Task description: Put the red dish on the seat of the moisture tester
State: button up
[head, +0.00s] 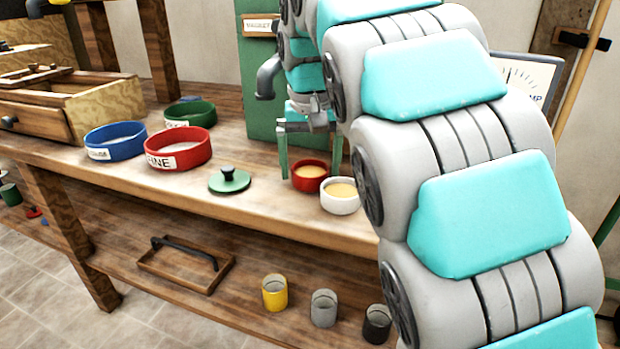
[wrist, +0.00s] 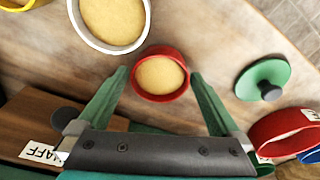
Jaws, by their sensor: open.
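The red dish (head: 309,186) holds tan meal and stands upright on the bench, beside a white dish (head: 341,206). It also shows in the wrist view (wrist: 161,98), between the tips of my gripper (wrist: 159,73). My gripper (head: 311,163) is open, pointing down at the dish, one green finger on each side. Gaps show between the fingers and the dish in the wrist view. A dial panel (head: 518,78) whose visible lettering ends in "MP" stands behind my arm and may be the moisture tester. Its seat is hidden by my arm.
A green knobbed lid (head: 230,181) lies left of the dish. Red (head: 178,148), blue (head: 115,141) and green (head: 190,113) round sieves stand farther left. A yellow cup (head: 274,292) and others stand on the lower shelf. The bench front left of the dishes is clear.

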jog(key=shift+c, duration=0.2)
jog(key=c, duration=1.3)
jog(key=shift+r, duration=1.75)
jog(key=s+d+b, duration=0.1)
jog(key=s+d, duration=0.1)
jog(key=s, duration=0.5)
jog(key=s+d+r, duration=0.1)
jog(key=s, duration=0.7)
jog(key=shift+s+d+r+b, duration=0.2)
jog(key=shift+s+d+b, duration=0.1)
jog(key=shift+d+b, duration=0.1)
